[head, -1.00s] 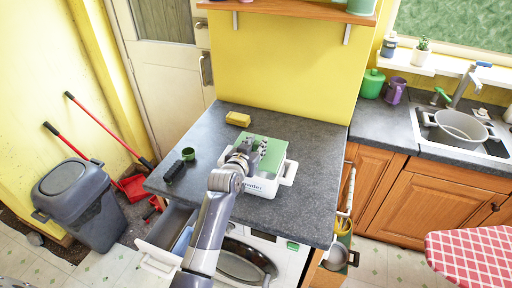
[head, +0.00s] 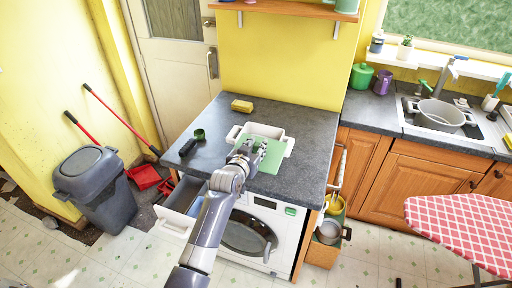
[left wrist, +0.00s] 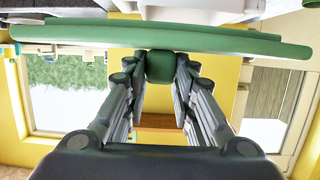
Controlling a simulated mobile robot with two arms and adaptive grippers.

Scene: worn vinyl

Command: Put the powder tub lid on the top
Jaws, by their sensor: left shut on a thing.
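The powder tub (head: 237,131) is white with side handles and stands on the grey worktop. Its white rim shows behind the lid, and most of its body is hidden. The flat green lid (head: 268,160) is over the tub's near side, set towards me from the tub's back rim. My left gripper (head: 247,151) is shut on the lid. The left wrist view shows the fingers on the lid's green grip (left wrist: 160,66), with the lid (left wrist: 230,41) edge-on across the picture. I cannot tell whether the lid touches the tub. My right gripper is out of view.
A yellow sponge (head: 242,106), a small green cup (head: 199,134) and a black brush (head: 187,148) lie on the worktop (head: 310,130). Below are an open drawer (head: 175,222) and a washing machine (head: 285,240). The worktop right of the tub is clear.

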